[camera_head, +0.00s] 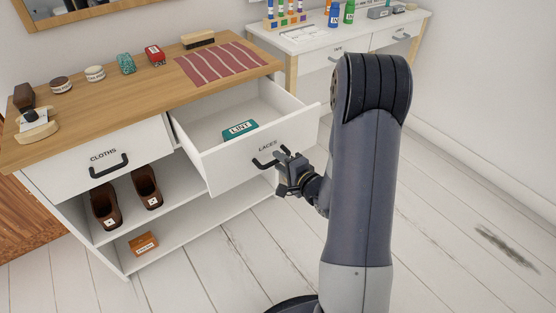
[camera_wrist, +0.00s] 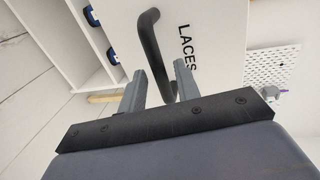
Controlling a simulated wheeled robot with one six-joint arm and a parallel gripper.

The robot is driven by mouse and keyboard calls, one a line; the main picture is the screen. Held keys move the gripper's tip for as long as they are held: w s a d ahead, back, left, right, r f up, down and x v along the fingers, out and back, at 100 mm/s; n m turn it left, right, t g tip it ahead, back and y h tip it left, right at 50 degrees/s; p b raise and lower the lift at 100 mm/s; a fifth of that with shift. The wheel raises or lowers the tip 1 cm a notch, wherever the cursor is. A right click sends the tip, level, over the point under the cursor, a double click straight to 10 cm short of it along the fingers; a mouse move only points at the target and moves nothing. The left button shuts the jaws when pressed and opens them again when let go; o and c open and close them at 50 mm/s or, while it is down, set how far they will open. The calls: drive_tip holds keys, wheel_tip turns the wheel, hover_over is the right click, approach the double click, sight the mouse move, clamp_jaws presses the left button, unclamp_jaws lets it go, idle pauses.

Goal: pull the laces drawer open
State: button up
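The white laces drawer (camera_head: 262,154) stands pulled well out of the cabinet, its front marked LACES. A teal box marked LINT (camera_head: 240,130) lies inside it. The drawer's dark bar handle (camera_head: 266,163) is partly hidden by my gripper (camera_head: 283,167), which is at the handle's right part. In the wrist view, the two grey fingers (camera_wrist: 160,80) are spread on either side of the handle (camera_wrist: 150,48), with a gap showing beside the bar. The fingers look open; contact with the bar is hard to tell.
The closed cloths drawer (camera_head: 108,168) is to the left. Below are an open shelf with brown shoes (camera_head: 146,188) and a small orange-brown box (camera_head: 143,243). Tins, brushes and a striped mat (camera_head: 220,64) are on the wooden top. A white desk (camera_head: 345,40) stands behind. The floor in front is clear.

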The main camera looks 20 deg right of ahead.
drive_tip(key=p+v, duration=0.1)
drive_tip(key=v, duration=0.8)
drive_tip(key=b+x, duration=0.1)
drive_tip(key=x, duration=1)
idle(0.3)
